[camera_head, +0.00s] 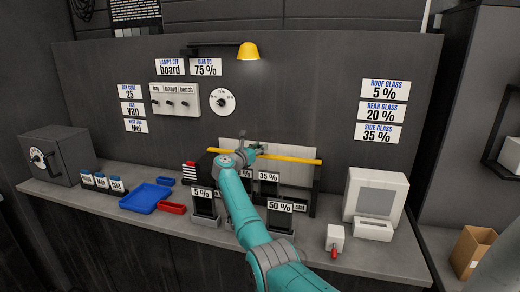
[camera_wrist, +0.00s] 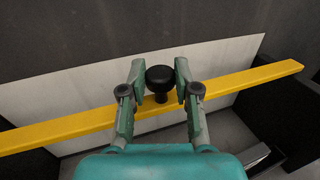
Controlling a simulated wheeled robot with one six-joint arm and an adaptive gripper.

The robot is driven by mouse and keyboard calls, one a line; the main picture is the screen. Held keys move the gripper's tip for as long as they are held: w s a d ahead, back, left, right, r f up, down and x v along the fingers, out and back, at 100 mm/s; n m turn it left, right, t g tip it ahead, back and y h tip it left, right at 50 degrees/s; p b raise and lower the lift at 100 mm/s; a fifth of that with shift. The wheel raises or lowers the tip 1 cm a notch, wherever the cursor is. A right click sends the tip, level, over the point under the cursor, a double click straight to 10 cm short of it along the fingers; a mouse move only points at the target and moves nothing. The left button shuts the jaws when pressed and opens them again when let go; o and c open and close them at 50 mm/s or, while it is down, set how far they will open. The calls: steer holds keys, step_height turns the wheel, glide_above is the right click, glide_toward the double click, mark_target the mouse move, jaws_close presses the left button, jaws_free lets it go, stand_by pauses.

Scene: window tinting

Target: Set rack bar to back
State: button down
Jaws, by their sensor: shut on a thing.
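The rack bar is a long yellow bar (camera_head: 295,159) at the back of the bench, in front of a pale panel. In the wrist view the bar (camera_wrist: 240,82) runs across the picture, rising to the right. A black round knob (camera_wrist: 160,77) on a short stem stands at its middle. My gripper (camera_head: 257,147) reaches over the bench to the bar's middle. In the wrist view its fingers (camera_wrist: 160,88) are at both sides of the knob, closed on it. My arm hides part of the bar in the head view.
Card holders marked 5 % (camera_head: 203,208) and 50 % (camera_head: 280,219) stand below the bar, beside my arm. A blue tray (camera_head: 146,198) is to the left. A white machine (camera_head: 375,200) and a small box with a red lever (camera_head: 335,239) are to the right.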

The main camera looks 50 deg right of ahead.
steer(key=c, duration=1.2)
jaws_free()
steer(key=shift+w+r, duration=0.1)
steer(key=o, duration=0.4)
steer(key=shift+d, duration=0.2)
steer(key=shift+a, duration=0.1)
steer(key=a, duration=0.8)
steer(key=s+a, duration=0.1)
steer(key=a, duration=0.2)
steer(key=shift+a, duration=0.4)
